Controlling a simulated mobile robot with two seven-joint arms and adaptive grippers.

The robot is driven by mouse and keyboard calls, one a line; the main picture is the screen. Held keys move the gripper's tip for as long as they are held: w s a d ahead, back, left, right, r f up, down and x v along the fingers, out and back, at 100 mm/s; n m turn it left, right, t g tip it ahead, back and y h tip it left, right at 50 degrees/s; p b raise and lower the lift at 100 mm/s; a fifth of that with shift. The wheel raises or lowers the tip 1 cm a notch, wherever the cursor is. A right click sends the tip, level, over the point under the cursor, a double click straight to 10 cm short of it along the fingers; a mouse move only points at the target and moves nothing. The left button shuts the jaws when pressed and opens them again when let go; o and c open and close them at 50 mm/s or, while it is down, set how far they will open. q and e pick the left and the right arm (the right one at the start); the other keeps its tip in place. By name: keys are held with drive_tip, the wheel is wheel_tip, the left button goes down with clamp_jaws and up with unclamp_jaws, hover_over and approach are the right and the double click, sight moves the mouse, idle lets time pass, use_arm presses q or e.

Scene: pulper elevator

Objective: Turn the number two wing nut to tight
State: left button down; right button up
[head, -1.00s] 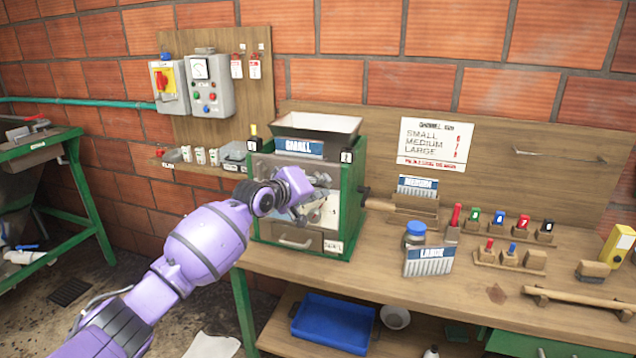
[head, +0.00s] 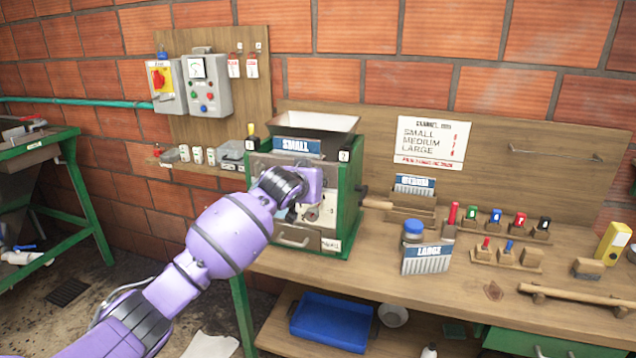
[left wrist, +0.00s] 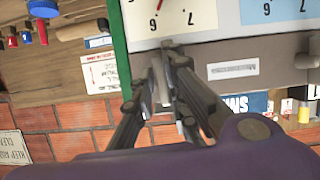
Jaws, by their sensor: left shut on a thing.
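The green-framed pulper (head: 352,200) stands on the bench with a tray labelled SMALL (head: 297,146) at its top front and number plates 1 (head: 251,145) and 2 (head: 344,156) at its top corners. My left gripper (head: 300,212) is at its front plate, its fingers mostly hidden by my wrist. In the left wrist view, turned upside down, the left gripper (left wrist: 164,88) is shut on a small grey metal piece, apparently the number two wing nut (left wrist: 161,76). My right gripper is out of view.
On the bench right of the pulper stand a MEDIUM plate (head: 415,184), a LARGE plate (head: 428,258), a blue-lidded jar (head: 413,229) and small coloured-handled tools. A control box (head: 207,86) hangs on the back board. A blue tray (head: 329,322) lies on the lower shelf.

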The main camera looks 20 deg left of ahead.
use_arm(q)
drive_tip(key=shift+a+f+y, duration=0.1)
drive_tip(key=shift+f+y, duration=0.2)
idle(0.4)
drive_tip(key=c, duration=1.8)
unclamp_jaws()
drive_tip(key=shift+c, duration=0.2)
drive_tip(key=shift+a+r, duration=0.1)
drive_tip(key=shift+r, duration=0.05)
drive_tip(key=shift+r, duration=0.1)
drive_tip(key=v, duration=1.2)
